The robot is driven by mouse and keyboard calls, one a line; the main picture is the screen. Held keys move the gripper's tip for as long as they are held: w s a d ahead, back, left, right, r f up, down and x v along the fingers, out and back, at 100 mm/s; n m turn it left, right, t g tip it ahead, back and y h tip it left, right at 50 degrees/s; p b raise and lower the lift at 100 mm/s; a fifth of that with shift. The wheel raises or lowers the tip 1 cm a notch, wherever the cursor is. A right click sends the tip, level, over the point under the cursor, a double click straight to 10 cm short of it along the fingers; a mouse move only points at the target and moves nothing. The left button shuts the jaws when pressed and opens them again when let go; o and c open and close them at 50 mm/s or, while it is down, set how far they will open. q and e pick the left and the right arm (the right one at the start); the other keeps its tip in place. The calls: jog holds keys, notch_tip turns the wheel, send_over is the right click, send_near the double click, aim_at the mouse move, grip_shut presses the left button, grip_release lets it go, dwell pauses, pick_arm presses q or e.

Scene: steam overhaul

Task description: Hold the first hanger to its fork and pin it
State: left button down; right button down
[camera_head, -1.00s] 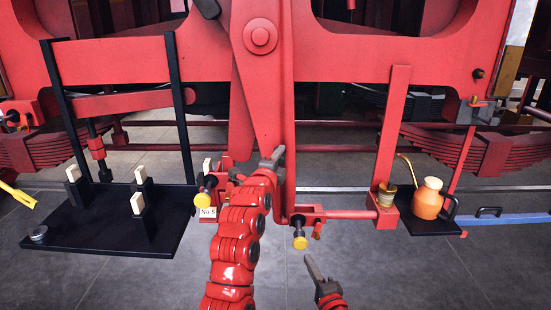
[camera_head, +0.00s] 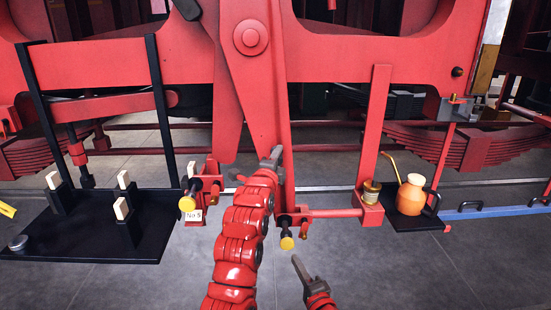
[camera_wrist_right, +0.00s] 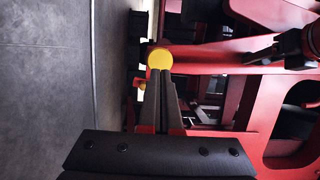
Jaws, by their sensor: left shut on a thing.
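My left gripper (camera_head: 272,165) is shut at the lower end of the long red hanging bar (camera_head: 262,90), which I take for the hanger. The grip hides that end, and I cannot tell how it sits against its fork. Just below it, a pin with a yellow head (camera_head: 287,243) is in a red holder on the lower bar; a yellow head also shows in the right wrist view (camera_wrist_right: 160,59). My right gripper (camera_head: 303,272) is below and right of this pin, its fingers together and empty. They point towards the yellow head and look apart from it.
Another yellow-headed pin (camera_head: 187,203) is at the left, by a No 5 tag (camera_head: 193,215). A black tray (camera_head: 90,240) with pale blocks stands at the far left. An orange oil can (camera_head: 411,195) stands at the right. The floor in front is clear.

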aim_at(289, 246)
pick_arm(q)
jog(key=shift+s+d+r, duration=0.1)
jog(key=shift+d+r, duration=0.05)
jog(key=shift+d, duration=0.3)
pick_arm(e)
jog(key=shift+w, duration=0.2)
jog(key=shift+x, duration=1.9)
